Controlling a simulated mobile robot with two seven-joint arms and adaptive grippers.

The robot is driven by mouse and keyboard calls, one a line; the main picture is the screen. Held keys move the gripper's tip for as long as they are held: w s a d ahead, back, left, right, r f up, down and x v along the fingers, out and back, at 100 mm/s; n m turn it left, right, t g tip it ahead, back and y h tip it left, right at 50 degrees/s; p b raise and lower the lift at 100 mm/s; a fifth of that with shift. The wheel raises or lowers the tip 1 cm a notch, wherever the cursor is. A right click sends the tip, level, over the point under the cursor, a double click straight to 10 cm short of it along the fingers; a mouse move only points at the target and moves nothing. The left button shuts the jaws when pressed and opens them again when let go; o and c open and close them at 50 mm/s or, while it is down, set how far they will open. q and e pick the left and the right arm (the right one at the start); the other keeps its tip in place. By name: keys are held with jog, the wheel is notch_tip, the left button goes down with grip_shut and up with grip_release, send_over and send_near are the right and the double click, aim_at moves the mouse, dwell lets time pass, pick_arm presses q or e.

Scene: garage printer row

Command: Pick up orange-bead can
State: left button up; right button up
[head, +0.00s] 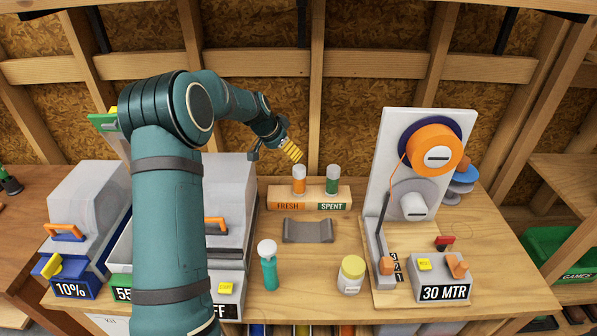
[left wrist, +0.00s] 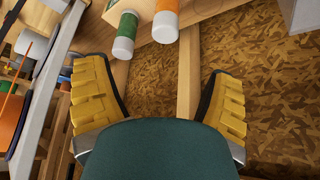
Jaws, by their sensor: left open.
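The orange-bead can (head: 299,182), orange with a white cap, stands upright at the FRESH side of a wooden holder (head: 328,200). A green can (head: 332,181) stands at its SPENT side. My left gripper (head: 291,150) is above and slightly left of the orange can, apart from it. In the left wrist view, the open yellow fingers (left wrist: 158,75) have nothing between them. The orange can (left wrist: 166,20) is at the top, beyond the fingertips, with the green can (left wrist: 126,32) to its left. My right gripper is not in view.
A grey cradle (head: 307,231), a teal bottle (head: 269,270) and a yellow-lidded jar (head: 351,274) stand in front of the holder. A white panel with an orange spool (head: 434,147) rises at right. Grey machines stand at left. The stud wall is behind.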

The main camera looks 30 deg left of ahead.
aim_at(299, 168)
pick_arm(q)
jog(key=x, duration=0.8)
jog(key=shift+w+a+p, duration=0.2)
jog(key=shift+w+p, duration=0.1)
jog(key=shift+w, duration=0.05)
jog(key=shift+a+p+x, duration=0.2)
jog(key=shift+p+x, duration=0.2)
jog(key=shift+x, duration=2.2)
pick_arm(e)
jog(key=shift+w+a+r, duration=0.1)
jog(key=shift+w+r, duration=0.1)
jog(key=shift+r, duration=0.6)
pick_arm(q)
jog(key=c, duration=1.4)
